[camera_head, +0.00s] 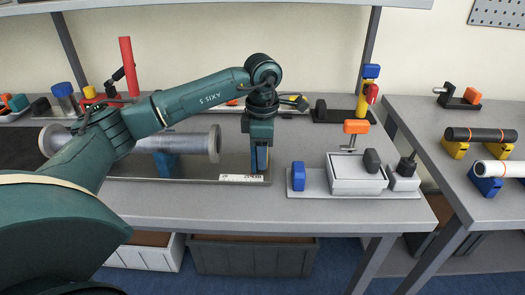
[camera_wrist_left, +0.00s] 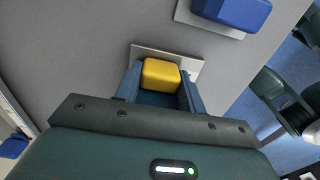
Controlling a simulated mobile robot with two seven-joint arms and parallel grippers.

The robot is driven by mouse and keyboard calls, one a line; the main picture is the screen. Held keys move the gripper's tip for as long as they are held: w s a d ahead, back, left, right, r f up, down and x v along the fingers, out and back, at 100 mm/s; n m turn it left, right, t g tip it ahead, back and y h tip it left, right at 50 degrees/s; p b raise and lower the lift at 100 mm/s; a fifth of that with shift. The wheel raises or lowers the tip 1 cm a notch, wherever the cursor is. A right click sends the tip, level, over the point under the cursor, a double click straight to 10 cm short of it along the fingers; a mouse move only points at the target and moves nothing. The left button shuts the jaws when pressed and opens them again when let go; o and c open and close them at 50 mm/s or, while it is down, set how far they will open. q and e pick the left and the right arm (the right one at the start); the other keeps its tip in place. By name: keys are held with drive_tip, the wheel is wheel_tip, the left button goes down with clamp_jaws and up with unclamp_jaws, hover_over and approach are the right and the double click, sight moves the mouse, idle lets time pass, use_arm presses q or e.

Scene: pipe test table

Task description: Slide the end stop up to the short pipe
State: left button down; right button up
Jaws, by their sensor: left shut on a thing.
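A grey flanged pipe (camera_head: 185,144), apparently the short pipe, lies level on a blue support (camera_head: 164,164) above a dark metal base plate (camera_head: 200,181). My left gripper (camera_head: 260,160) points down at the right end of that plate, with a gap between it and the pipe's right flange. In the left wrist view my left gripper (camera_wrist_left: 160,88) is shut on a yellow block (camera_wrist_left: 160,74), which appears to be the end stop. A metal plate (camera_wrist_left: 146,50) shows beyond the block. The block's lower part is hidden. My right gripper is not in view.
To the right, a light plate carries a blue block (camera_head: 298,177) and a white box (camera_head: 355,175) with an orange-handled clamp (camera_head: 356,127). A red post (camera_head: 129,66) stands at the back left. A side table (camera_head: 425,130) holds a black pipe (camera_head: 480,135) and a white pipe (camera_head: 498,169).

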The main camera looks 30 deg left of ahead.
use_arm(q)
drive_tip(key=shift+s+a, duration=0.5)
drive_tip(key=shift+a, duration=0.35)
drive_tip(key=shift+s+a, duration=0.5)
drive_tip(key=shift+a, duration=0.3)
drive_tip(key=c, duration=0.8)
unclamp_jaws()
drive_tip(key=shift+c, duration=0.2)
drive_tip(key=shift+d, duration=0.1)
drive_tip(key=shift+r, duration=0.1)
wheel_tip(320, 180, up, 13)
drive_tip(key=p, duration=0.1)
drive_tip(key=shift+c, duration=0.3)
